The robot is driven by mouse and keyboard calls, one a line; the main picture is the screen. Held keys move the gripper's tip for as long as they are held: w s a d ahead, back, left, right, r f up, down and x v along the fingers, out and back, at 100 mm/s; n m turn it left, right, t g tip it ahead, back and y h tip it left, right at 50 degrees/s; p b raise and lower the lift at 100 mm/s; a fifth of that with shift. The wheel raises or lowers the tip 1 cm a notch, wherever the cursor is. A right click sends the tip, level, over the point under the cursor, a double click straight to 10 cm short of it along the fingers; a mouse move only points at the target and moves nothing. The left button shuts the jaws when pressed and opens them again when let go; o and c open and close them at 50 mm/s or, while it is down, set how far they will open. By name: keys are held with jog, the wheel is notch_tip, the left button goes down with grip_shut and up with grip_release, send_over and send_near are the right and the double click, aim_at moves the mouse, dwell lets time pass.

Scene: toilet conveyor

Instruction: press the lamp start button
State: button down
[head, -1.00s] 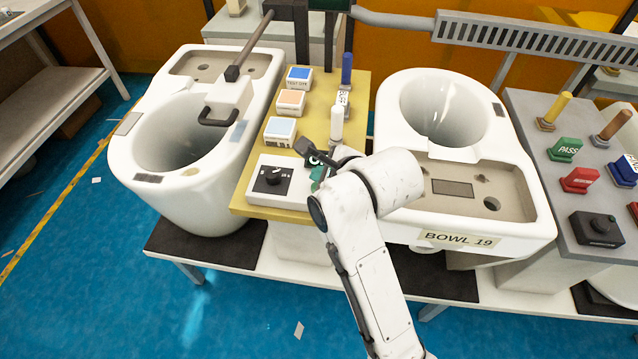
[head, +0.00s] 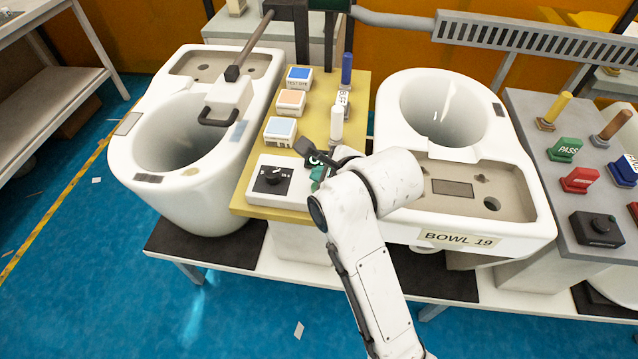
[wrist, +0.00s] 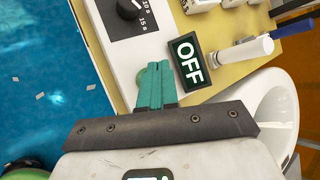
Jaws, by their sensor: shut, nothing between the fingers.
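The lamp control box (head: 257,193) is white and sits at the near end of the yellow board, with a black timer dial (head: 273,178) on it. In the wrist view the dial (wrist: 128,8) shows marks for 10 s and 15 s. A dark sign reading OFF (wrist: 188,60) stands beside it. A round green button (wrist: 141,78) shows partly behind my fingertips. My gripper (wrist: 155,70) has its teal fingers together and empty, with the tips over the button. I cannot tell whether they touch it. In the head view my gripper (head: 316,172) is partly hidden by my wrist.
A white toilet bowl (head: 130,165) stands left of the board (head: 240,205), another marked BOWL 19 (head: 540,225) on the right. A grey side table (head: 565,215) holds stamps.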

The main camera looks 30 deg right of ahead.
jog(key=shift+f, duration=0.1)
jog(key=shift+f+b, duration=0.3)
jog(key=shift+b, duration=0.2)
jog(key=shift+f+b, duration=0.5)
dwell(0.6)
jog(key=shift+r, duration=0.1)
jog(key=shift+r+p, duration=0.7)
jog(key=shift+r, duration=0.1)
jog(key=shift+r+p, duration=2.05)
jog(key=shift+r, duration=0.55)
jog(key=shift+f, duration=0.1)
